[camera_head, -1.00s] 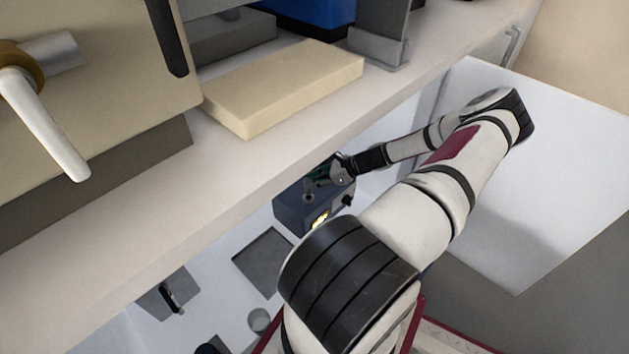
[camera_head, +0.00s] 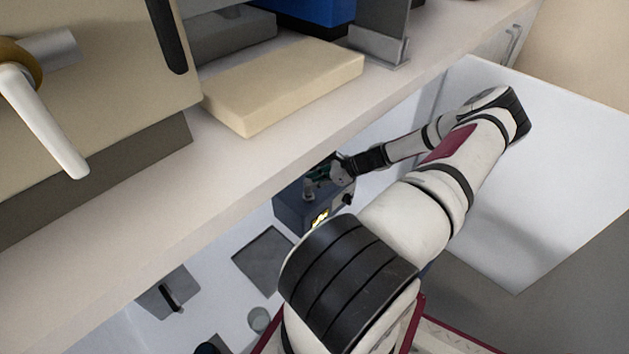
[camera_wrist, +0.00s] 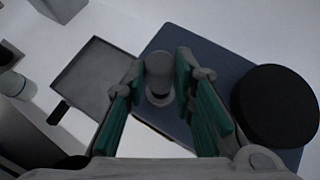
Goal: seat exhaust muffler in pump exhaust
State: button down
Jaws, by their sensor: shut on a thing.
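The pump is a dark blue box (camera_head: 290,212) below the bench in the head view, with a lit yellow display on its side. Its blue top (camera_wrist: 225,65) fills the middle of the wrist view. The exhaust muffler, a small grey cylinder (camera_wrist: 158,72), stands between my fingertips over the pump top; it also shows in the head view (camera_head: 308,189). My gripper (camera_wrist: 160,68) is shut on it, with a teal-padded finger on each side. The exhaust opening is hidden, and I cannot tell whether the muffler is inside it.
A large black round part (camera_wrist: 277,106) sits at the pump's right in the wrist view. A grey square plate (camera_head: 263,258) lies beside the pump on the white surface. The bench edge (camera_head: 225,190) runs above and left of my arm.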

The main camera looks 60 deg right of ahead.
jog(key=shift+f+b, duration=0.55)
jog(key=shift+f, duration=0.45)
jog(key=c, duration=1.3)
grip_release()
jog(key=shift+s, duration=0.1)
jog(key=v, duration=1.2)
jog(key=o, duration=1.1)
jog(key=shift+r, duration=0.1)
